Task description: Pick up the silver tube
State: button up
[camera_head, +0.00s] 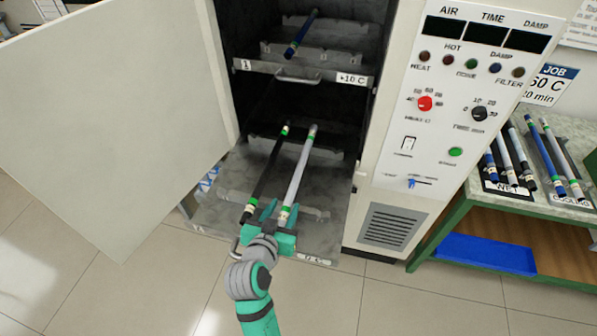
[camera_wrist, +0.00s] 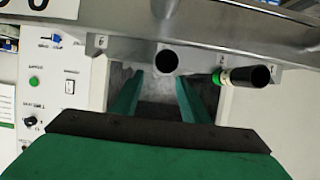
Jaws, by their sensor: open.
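The silver tube (camera_head: 299,165) lies lengthwise on the pulled-out lower shelf (camera_head: 325,222) of the oven, with green and white bands near its front end. A black tube (camera_head: 268,172) with similar bands lies beside it on the left. My gripper (camera_head: 281,212) is open at the tubes' front ends, in line with the silver tube. In the wrist view, a round dark tube end (camera_wrist: 167,60), apparently the silver tube's, shows between my two open fingers (camera_wrist: 160,80). The black tube's end (camera_wrist: 260,76) shows outside the right finger. I cannot tell whether a finger touches the silver tube.
The open oven door (camera_head: 110,110) stands on the left and the control panel (camera_head: 455,110) on the right. An upper shelf (camera_head: 345,78) holds a blue tube (camera_head: 302,35). A side table (camera_head: 450,195) at right carries several tubes.

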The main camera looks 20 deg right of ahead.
aim_at(289, 198)
jog(key=shift+r+x, duration=0.1)
jog(key=shift+x, duration=1.35)
jog(key=shift+r+x, duration=0.15)
jog(key=shift+x, duration=1.25)
jog(key=shift+c, duration=0.6)
grip_shut()
